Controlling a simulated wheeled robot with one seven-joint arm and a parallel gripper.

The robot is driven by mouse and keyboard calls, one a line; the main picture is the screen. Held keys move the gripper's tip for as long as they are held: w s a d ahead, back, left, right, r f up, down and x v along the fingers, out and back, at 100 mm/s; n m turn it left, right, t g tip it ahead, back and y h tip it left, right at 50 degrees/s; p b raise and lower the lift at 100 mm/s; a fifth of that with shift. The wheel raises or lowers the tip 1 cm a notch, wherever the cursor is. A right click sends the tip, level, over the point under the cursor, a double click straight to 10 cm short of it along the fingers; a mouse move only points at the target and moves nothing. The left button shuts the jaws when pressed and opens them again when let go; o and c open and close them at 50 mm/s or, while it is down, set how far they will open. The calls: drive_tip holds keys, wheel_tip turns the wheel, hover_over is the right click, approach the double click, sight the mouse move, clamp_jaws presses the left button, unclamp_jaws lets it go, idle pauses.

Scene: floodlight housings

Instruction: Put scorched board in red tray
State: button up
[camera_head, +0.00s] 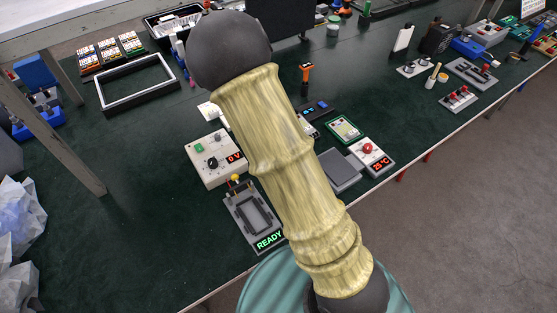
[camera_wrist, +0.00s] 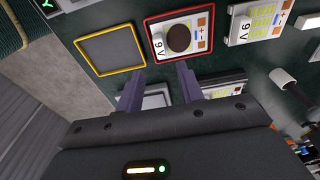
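In the wrist view, a red-rimmed tray (camera_wrist: 148,32) lies just beyond my fingertips. A white board (camera_wrist: 201,27) with orange and blue marks, "9V" print and a dark brown round patch lies inside the red rim; the patch looks like a scorch. My gripper (camera_wrist: 160,76) has its two dark fingers spread, with nothing held between them. The fingertips appear at the tray's near edge; I cannot tell whether they touch it. In the head view my arm hides the gripper, and I cannot make out the red tray there.
An empty yellow-rimmed tray (camera_wrist: 108,50) sits left of the red one. Another 9V board (camera_wrist: 262,20) lies to the right, near a white cylinder (camera_wrist: 284,78). In the head view, a READY fixture (camera_head: 255,215), a control box (camera_head: 213,158) and a black frame (camera_head: 138,84) stand on the dark green bench.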

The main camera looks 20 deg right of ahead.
wheel_tip(320, 180, up, 3)
drive_tip(key=shift+a+f, duration=0.15)
drive_tip(key=shift+s, duration=0.1)
idle(0.4)
drive_tip(key=s+r+n+t, duration=0.1)
drive_tip(key=s+r+n, duration=0.3)
drive_tip(key=s+n, duration=0.3)
drive_tip(key=s+d+r+n+t+y, duration=0.1)
drive_tip(key=s+r+n, duration=0.4)
drive_tip(key=s+n, duration=0.1)
drive_tip(key=shift+s+d+r+n, duration=0.2)
drive_tip(key=shift+s+n, duration=0.2)
drive_tip(key=shift+n, duration=0.3)
